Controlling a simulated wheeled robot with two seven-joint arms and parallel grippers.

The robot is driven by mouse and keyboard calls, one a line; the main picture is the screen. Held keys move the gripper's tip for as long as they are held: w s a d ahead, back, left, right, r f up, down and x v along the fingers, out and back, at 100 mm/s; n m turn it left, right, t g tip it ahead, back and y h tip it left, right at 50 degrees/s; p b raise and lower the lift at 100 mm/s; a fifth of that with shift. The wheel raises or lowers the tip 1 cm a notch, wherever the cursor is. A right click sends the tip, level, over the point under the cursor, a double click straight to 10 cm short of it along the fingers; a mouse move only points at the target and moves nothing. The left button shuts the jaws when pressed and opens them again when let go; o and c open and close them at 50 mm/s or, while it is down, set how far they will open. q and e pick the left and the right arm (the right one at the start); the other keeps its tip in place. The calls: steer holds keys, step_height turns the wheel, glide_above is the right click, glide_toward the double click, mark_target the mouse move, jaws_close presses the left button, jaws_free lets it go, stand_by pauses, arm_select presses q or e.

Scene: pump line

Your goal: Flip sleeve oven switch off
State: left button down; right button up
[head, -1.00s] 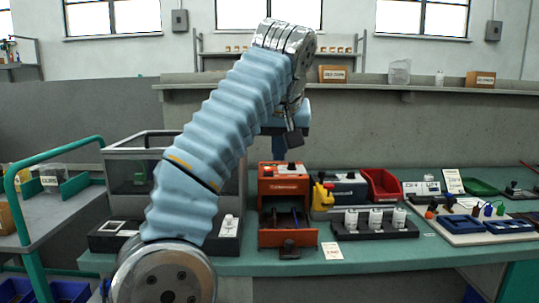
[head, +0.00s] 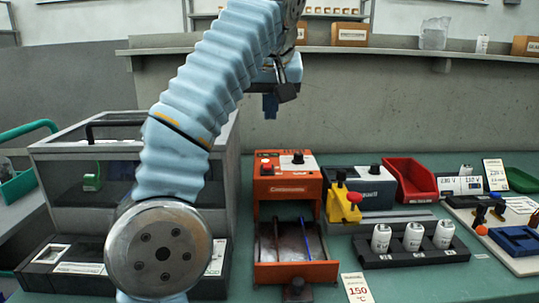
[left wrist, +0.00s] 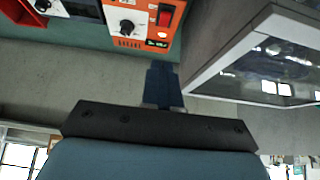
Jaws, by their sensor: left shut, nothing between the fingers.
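The orange oven (head: 288,188) stands on the green bench in the middle of the head view. A red switch (head: 267,169) and a black knob sit on its upper part. The left wrist view shows the orange panel (left wrist: 138,28) upside down at the top, with the red rocker switch (left wrist: 166,15) beside the knob. I cannot tell the rocker's position for sure. My left gripper (head: 270,105) is shut and empty, above and behind the oven, apart from the switch. Its blue fingers (left wrist: 163,85) point toward the panel in the wrist view. My right gripper is out of view.
A clear-walled box (head: 85,160) stands left of the oven, partly behind my left arm. A dark unit with a yellow part (head: 343,203), a red bin (head: 410,180) and a rack of white cylinders (head: 413,252) stand to the right. A 150 card (head: 357,288) lies in front.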

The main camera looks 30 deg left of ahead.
arm_select(q)
glide_above(269, 168)
step_height(269, 168, down, 9)
steer(key=shift+s+r, duration=0.1)
steer(key=shift+r, duration=0.1)
steer(key=shift+s+d+f, duration=0.15)
steer(key=shift+f, duration=0.4)
steer(key=shift+s+d+f, duration=0.1)
steer(key=shift+s+f, duration=0.05)
steer(key=shift+f, duration=0.35)
steer(key=shift+d+f, duration=0.1)
steer(key=shift+f, duration=0.65)
steer(key=f+t+b, duration=0.1)
steer(key=b, duration=0.2)
steer(key=f+y+b, duration=0.1)
steer(key=b, duration=0.2)
steer(key=shift+s+d+f+t, duration=0.2)
steer(key=shift+s+f+t, duration=0.1)
steer(key=shift+s+t, duration=0.1)
steer(key=shift+w+r+p, duration=0.1)
steer(key=shift+r+p, duration=0.4)
steer(key=shift+r, duration=0.25)
